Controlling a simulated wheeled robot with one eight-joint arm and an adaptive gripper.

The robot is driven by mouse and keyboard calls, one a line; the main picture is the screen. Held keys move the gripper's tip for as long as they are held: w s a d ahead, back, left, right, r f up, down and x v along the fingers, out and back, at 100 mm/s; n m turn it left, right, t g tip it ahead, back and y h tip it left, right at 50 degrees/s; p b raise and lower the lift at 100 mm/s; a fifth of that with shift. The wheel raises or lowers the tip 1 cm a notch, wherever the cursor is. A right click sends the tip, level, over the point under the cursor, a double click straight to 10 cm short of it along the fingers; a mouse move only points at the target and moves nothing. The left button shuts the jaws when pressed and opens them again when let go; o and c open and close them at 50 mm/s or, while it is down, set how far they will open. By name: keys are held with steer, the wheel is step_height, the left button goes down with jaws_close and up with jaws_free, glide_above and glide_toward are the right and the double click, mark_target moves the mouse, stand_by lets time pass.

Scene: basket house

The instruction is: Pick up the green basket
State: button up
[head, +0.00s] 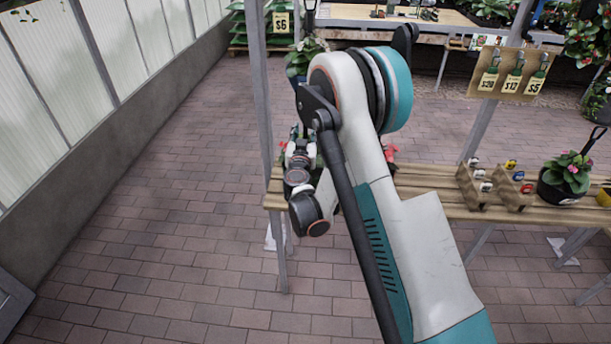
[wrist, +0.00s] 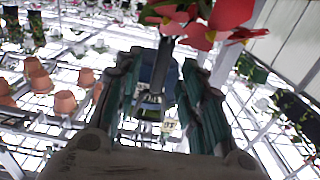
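I cannot make out a green basket in either view. My gripper shows in the wrist view (wrist: 160,95), with its two dark teal fingers apart and a gap between them. A blue-grey shape shows in that gap; I cannot tell how far off it is. Nothing appears to be held. In the head view my gripper is small and partly hidden beside my arm, near the left end of the wooden bench (head: 440,190). Large red flowers (wrist: 215,20) hang close above the fingers in the wrist view.
A potted pink flower (head: 567,175) and small wooden seed boxes (head: 495,187) stand on the bench. A metal post (head: 262,100) rises at its left end. The brick floor (head: 170,220) at left is clear.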

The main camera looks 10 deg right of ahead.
steer(key=shift+b+x, duration=0.3)
steer(key=shift+x, duration=1.1)
steer(key=shift+c, duration=0.6)
jaws_close()
